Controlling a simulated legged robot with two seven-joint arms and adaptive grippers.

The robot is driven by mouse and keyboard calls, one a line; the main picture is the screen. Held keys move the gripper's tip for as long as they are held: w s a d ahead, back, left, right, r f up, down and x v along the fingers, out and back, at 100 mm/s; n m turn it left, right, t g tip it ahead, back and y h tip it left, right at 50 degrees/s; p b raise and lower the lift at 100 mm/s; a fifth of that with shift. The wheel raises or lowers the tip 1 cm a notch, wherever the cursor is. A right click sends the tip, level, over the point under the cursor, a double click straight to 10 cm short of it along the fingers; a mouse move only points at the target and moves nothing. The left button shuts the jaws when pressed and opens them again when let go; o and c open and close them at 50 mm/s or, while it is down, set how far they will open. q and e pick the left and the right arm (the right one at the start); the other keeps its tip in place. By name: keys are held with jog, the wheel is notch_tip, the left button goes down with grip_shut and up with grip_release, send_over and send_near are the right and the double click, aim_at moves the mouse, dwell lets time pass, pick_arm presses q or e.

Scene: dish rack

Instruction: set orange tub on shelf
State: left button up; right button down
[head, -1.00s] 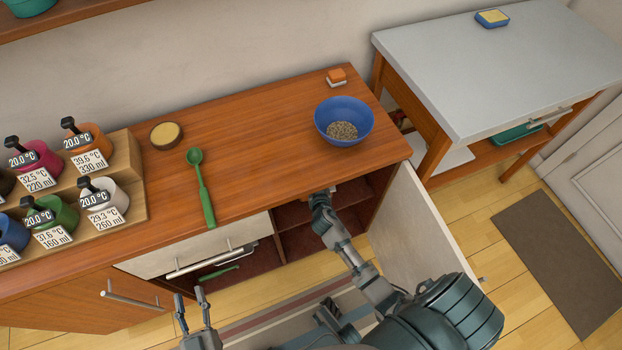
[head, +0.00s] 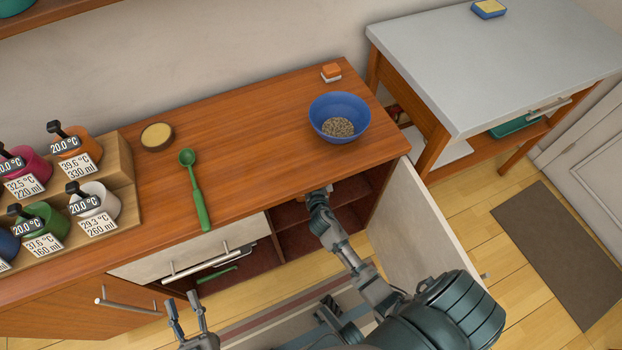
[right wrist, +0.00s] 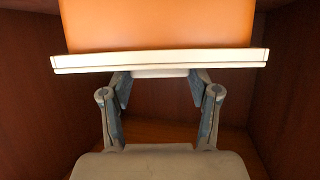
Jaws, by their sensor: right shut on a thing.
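The orange tub (right wrist: 160,25) fills the top of the right wrist view, with a broad white rim (right wrist: 160,61) along its lower edge there. My right gripper (right wrist: 160,88) is shut on it; the fingertips are partly hidden behind the rim. In the head view my right arm reaches into the open cabinet under the counter, and the right gripper (head: 320,192) is at the opening, with the tub mostly hidden by the countertop. The cabinet's shelf (head: 345,193) shows inside. My left gripper (head: 188,308) is open and empty in front of the drawer.
The open cabinet door (head: 420,225) stands to the right of my right arm. On the counter are a blue bowl (head: 340,108), a green scoop (head: 195,185), a small orange-and-white block (head: 331,73) and a round container (head: 157,135).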

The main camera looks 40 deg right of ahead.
jog(key=shift+a+r, duration=0.3)
jog(key=shift+a, duration=0.3)
jog(key=shift+d+f, duration=0.2)
jog(key=shift+d, duration=0.2)
jog(key=shift+c, duration=1.2)
grip_release()
jog(key=shift+d+f, duration=0.1)
jog(key=shift+o, duration=0.2)
jog(key=shift+a, duration=0.4)
pick_arm(q)
jog(key=shift+a, duration=0.5)
pick_arm(e)
jog(key=v, duration=1.2)
pick_arm(q)
jog(key=shift+d, duration=0.15)
jog(key=shift+f, duration=0.15)
pick_arm(e)
grip_shut()
